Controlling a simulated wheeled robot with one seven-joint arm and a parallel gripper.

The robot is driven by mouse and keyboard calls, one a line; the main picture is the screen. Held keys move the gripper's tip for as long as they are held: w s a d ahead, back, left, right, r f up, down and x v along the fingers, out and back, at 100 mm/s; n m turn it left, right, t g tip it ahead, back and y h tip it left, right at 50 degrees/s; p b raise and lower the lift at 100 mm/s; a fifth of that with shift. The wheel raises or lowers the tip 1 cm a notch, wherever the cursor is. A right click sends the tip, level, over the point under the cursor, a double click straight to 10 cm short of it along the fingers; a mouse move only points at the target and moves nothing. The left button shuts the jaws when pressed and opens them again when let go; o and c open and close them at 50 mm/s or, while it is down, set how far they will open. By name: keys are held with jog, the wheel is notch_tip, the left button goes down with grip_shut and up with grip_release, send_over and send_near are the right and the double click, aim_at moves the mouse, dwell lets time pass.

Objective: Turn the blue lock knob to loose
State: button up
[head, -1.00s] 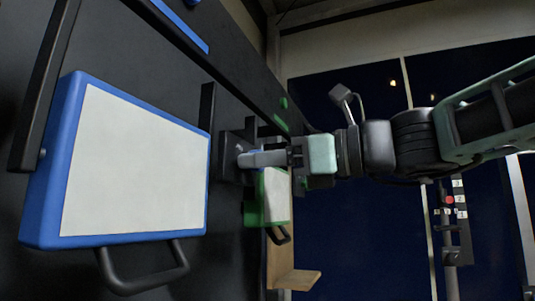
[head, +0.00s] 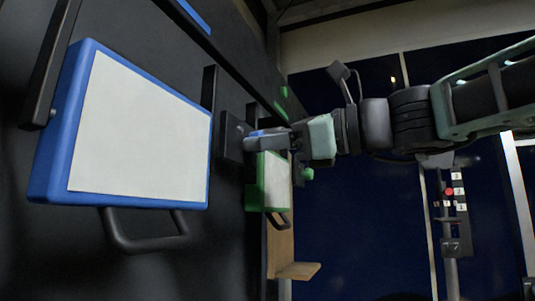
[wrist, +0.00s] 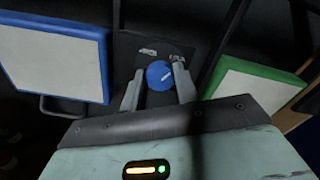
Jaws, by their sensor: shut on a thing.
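The blue lock knob (wrist: 160,75) is round, with a pale mark slanting up to the right. It sits on a dark mounting plate (wrist: 128,48) that carries two small labels above the knob, too small to read. The plate also shows in the head view (head: 233,138). My gripper (wrist: 159,88) is shut on the knob, one finger at its left side and one at its right. In the head view my gripper (head: 268,140) reaches left to the plate, and a little blue shows at its fingers.
A blue-framed white panel (head: 140,130) with a dark handle is left of the knob. A green-framed white panel (head: 273,182) is close by on the right, just below my gripper. A dark rail (head: 235,60) runs above. A wooden ledge (head: 298,271) is lower down.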

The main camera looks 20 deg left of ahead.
jog(key=shift+f+n+b, duration=0.15)
jog(key=shift+n+b, duration=5.45)
jog(key=shift+n, duration=2)
jog(key=o, duration=1)
